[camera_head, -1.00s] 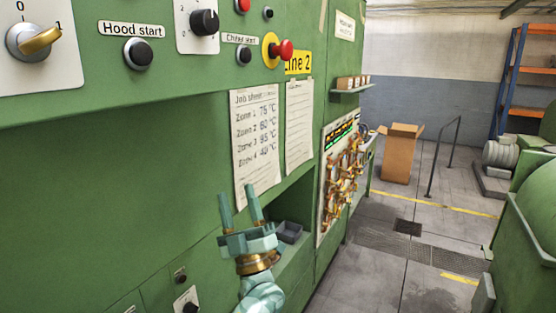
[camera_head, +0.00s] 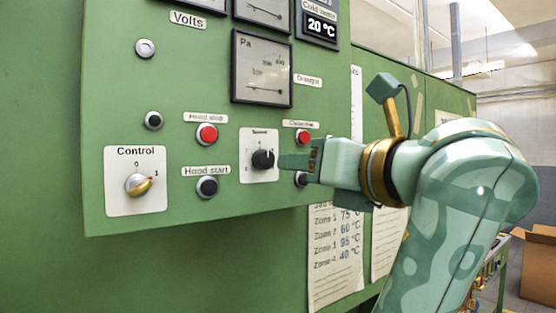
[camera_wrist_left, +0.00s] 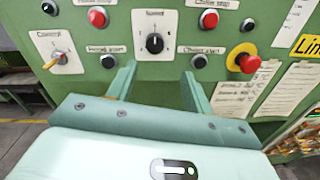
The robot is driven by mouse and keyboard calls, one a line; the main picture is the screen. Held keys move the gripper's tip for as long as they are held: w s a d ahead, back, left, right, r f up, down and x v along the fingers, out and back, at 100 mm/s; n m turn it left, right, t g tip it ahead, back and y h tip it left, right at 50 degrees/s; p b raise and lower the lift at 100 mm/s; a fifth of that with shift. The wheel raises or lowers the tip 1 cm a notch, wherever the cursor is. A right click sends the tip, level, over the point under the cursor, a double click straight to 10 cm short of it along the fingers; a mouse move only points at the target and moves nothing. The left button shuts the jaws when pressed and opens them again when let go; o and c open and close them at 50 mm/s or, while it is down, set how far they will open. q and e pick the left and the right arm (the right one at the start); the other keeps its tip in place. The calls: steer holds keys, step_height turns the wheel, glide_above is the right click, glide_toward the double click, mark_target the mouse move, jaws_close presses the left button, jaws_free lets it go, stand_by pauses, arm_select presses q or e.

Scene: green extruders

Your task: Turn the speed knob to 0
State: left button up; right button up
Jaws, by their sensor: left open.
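The speed knob (camera_head: 262,159) is a black round knob on a white dial plate (camera_head: 248,170) on the green panel. In the left wrist view the knob (camera_wrist_left: 154,43) sits ahead, roughly centred between my fingers. A pale mark on it points up there; the scale numbers are too small to read surely. My left gripper (camera_head: 284,161) is at the panel, just right of the knob in the head view, with its fingers pointing at it. The left wrist view shows its two fingers (camera_wrist_left: 155,80) spread apart with nothing between them. My right gripper is not in view.
Red stop buttons (camera_head: 207,134) and black start buttons (camera_head: 207,187) flank the dial. The Control switch (camera_head: 138,185) is at left. A red emergency button (camera_wrist_left: 248,62) on yellow is right of my fingers in the wrist view. Gauges (camera_head: 262,68) are above.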

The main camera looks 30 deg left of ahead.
mark_target(267, 160)
arm_select(q)
steer(key=p+x, duration=0.1)
steer(key=x, duration=0.1)
steer(key=p+x, duration=0.1)
steer(key=x, duration=0.2)
steer(key=p+x, duration=0.1)
steer(key=x, duration=0.2)
steer(key=shift+s+a+r, duration=0.15)
steer(key=shift+s+r, duration=0.25)
steer(key=shift+w+a+f+p, duration=0.2)
steer(key=shift+w+a+p, duration=0.1)
steer(key=shift+w+a, duration=0.2)
steer(key=shift+s+d+r, duration=0.1)
steer(key=shift+s, duration=0.2)
steer(key=shift+s+d, duration=0.1)
steer(key=shift+s, duration=0.2)
steer(key=shift+d, duration=0.1)
steer(key=c, duration=0.5)
steer(key=shift+w, duration=0.15)
steer(key=c, duration=0.5)
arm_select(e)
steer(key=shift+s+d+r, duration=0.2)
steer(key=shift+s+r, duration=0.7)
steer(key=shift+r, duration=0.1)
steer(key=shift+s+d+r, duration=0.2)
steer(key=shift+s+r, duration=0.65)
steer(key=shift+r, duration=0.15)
